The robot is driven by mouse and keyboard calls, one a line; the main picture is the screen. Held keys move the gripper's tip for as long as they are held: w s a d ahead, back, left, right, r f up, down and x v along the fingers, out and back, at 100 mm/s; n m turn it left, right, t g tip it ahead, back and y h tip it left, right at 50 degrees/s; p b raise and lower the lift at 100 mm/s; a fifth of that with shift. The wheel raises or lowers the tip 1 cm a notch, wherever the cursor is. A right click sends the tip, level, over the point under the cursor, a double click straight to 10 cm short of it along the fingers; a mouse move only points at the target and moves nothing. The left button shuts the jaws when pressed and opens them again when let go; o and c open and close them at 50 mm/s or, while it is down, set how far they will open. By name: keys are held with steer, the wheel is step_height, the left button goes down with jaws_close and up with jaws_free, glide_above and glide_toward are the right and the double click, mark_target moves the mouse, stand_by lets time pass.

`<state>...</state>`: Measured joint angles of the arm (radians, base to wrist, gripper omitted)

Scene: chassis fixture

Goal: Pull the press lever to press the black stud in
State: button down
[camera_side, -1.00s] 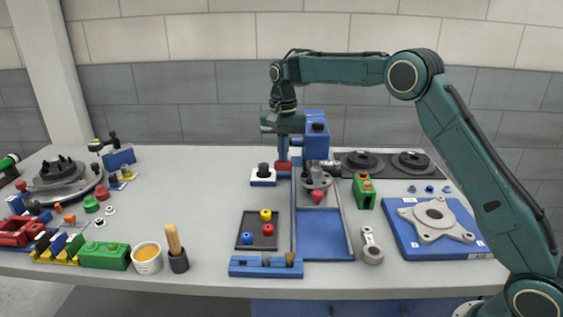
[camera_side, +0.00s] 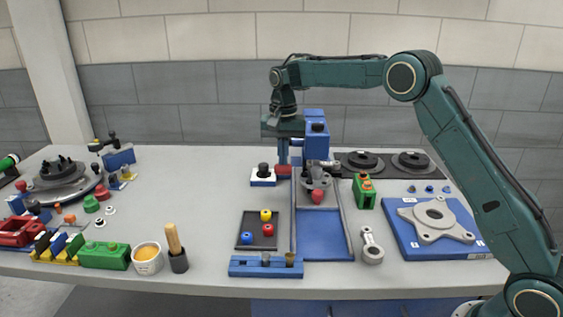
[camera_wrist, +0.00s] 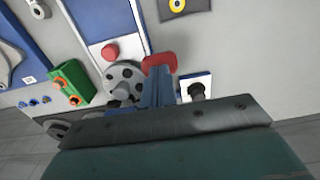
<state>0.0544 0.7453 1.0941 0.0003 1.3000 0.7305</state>
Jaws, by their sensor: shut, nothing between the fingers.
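The blue press (camera_side: 317,142) stands at the back middle of the bench. Its red lever grip (camera_side: 284,170) sticks out at the left and also shows in the wrist view (camera_wrist: 158,62). My gripper (camera_side: 283,160) is shut and points down, its blue fingertips (camera_wrist: 158,90) at the red grip, seemingly touching it from above. Nothing is between the fingers. A grey round part with holes (camera_wrist: 125,82) sits below the press head, beside a red knob (camera_side: 317,196). I cannot make out a black stud under the press. A black knob (camera_side: 263,168) stands on a white-and-blue block left of the grip.
A green block (camera_side: 364,191) stands close right of the press. A dark tray (camera_side: 245,222) with coloured pieces and a blue rack (camera_side: 265,271) lie in front. A blue plate (camera_side: 405,245) with a grey casting is at right.

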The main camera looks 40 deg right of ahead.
steer(key=shift+d+f, duration=0.1)
steer(key=shift+f, duration=0.3)
steer(key=shift+r, duration=0.1)
steer(key=shift+r, duration=2.65)
step_height(320, 180, up, 8)
steer(key=w, duration=0.1)
steer(key=shift+d, duration=0.45)
